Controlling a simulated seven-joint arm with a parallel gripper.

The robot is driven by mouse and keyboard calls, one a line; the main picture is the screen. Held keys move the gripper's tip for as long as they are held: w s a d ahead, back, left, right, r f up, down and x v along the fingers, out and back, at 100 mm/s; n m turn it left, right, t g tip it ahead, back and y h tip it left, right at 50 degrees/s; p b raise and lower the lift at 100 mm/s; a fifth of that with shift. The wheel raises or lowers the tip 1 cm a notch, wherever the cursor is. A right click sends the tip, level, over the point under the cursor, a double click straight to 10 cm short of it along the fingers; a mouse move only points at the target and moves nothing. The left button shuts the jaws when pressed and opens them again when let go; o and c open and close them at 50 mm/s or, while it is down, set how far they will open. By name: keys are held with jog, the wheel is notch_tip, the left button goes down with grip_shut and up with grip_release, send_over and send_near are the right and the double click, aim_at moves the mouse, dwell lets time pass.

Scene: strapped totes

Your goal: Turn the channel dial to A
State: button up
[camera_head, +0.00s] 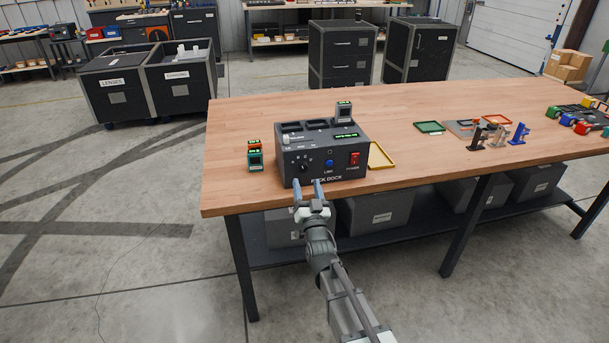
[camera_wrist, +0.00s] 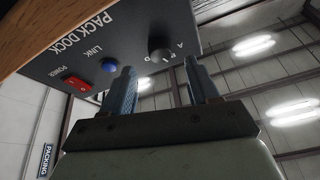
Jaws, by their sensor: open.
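The channel dial (camera_head: 302,165) is a dark round knob at the left of the front panel of the grey PACK DOCK box (camera_head: 300,181). In the wrist view, which is upside down, the dial (camera_wrist: 160,48) has small letters around it, with an A legible at one end. I cannot tell which letter it points to. My gripper (camera_head: 310,184) is open just in front of the panel, at its lower left. In the wrist view the fingers (camera_wrist: 160,68) stand apart on either side of the dial's line, and the knob shows clear beyond their tips.
A blue LINK button (camera_head: 329,163) and a red POWER switch (camera_head: 354,159) sit right of the dial. Small green and orange packs (camera_head: 255,160) stand left of the box. A yellow tray (camera_head: 381,156) lies at its right. The wooden table's (camera_head: 236,190) front edge is close below.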

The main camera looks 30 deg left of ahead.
aim_at(304, 170)
jog(key=shift+x, duration=2.45)
jog(key=c, duration=1)
jog(key=shift+c, duration=0.2)
jog(key=shift+n, duration=0.4)
jog(key=n+g+y, duration=0.1)
jog(key=n, duration=0.2)
jog(key=n+g+y, duration=0.1)
jog(key=n+g, duration=0.1)
jog(key=n, duration=0.1)
jog(key=shift+w+d, duration=0.15)
jog(key=shift+r+n+g+y, duration=0.1)
jog(key=shift+n+g+y, duration=0.3)
jog(key=shift+n, duration=0.7)
jog(key=shift+n+g+y, duration=0.2)
jog(key=shift+n+g, duration=0.3)
jog(key=shift+n, duration=0.9)
